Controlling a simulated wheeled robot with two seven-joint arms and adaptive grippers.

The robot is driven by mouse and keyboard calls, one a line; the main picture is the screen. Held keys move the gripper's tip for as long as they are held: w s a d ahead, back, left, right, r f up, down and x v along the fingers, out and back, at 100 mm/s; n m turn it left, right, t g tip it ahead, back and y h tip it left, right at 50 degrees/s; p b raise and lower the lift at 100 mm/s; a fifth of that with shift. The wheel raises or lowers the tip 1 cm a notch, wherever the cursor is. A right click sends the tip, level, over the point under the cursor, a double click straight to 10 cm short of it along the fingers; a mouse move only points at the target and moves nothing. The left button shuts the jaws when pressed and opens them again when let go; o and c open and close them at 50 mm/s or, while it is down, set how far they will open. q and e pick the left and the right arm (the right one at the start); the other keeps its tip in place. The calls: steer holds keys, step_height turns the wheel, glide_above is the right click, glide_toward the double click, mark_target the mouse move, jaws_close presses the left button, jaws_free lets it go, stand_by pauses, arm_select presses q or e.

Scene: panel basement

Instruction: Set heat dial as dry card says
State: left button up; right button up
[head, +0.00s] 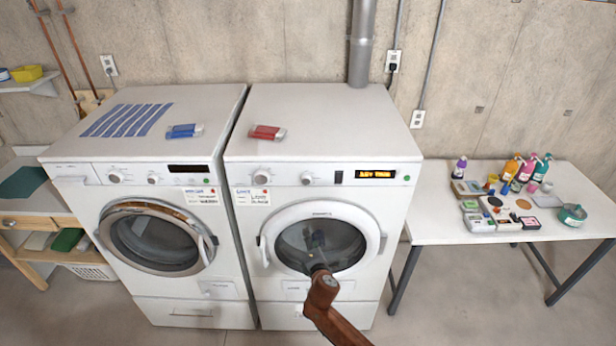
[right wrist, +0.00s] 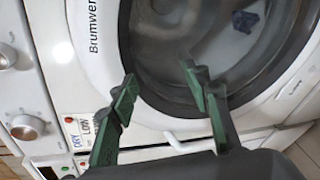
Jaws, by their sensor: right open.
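The dryer (head: 390,215) is the right-hand white machine, with a lit orange display (head: 376,174). Its panel has a left dial (head: 265,176) and a right dial (head: 306,177); labels are too small to show which is heat. In the right wrist view a dial (right wrist: 26,128) and part of another (right wrist: 5,56) show at left. The dry card (head: 252,197) is on the front below the left dial; it also shows in the right wrist view (right wrist: 73,141), partly covered by a finger. My right gripper (head: 316,240) (right wrist: 160,80) is open and empty before the round door (head: 378,237).
A washer (head: 72,205) with its own dials and card stands left of the dryer. A blue item (head: 185,131) and a red item (head: 267,132) lie on the machine tops. A table (head: 450,230) with bottles and boxes stands at right. Floor between dryer and table is clear.

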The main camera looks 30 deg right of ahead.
mark_target(306, 182)
step_height(306, 182, up, 20)
steer(key=a+n+t+h+p, duration=0.1)
steer(key=n+t+h+p, duration=0.1)
steer(key=t+p, duration=0.1)
arm_select(q)
step_height(306, 182, up, 5)
steer(key=shift+f, duration=0.2)
arm_select(e)
steer(key=x, duration=0.7)
steer(key=shift+w+d+r, duration=0.15)
steer(key=shift+w+r, duration=0.1)
steer(key=shift+w, duration=0.05)
steer(key=shift+c, duration=0.6)
steer(key=c, duration=1)
steer(key=shift+c, duration=0.2)
arm_select(q)
steer(key=shift+f, duration=0.1)
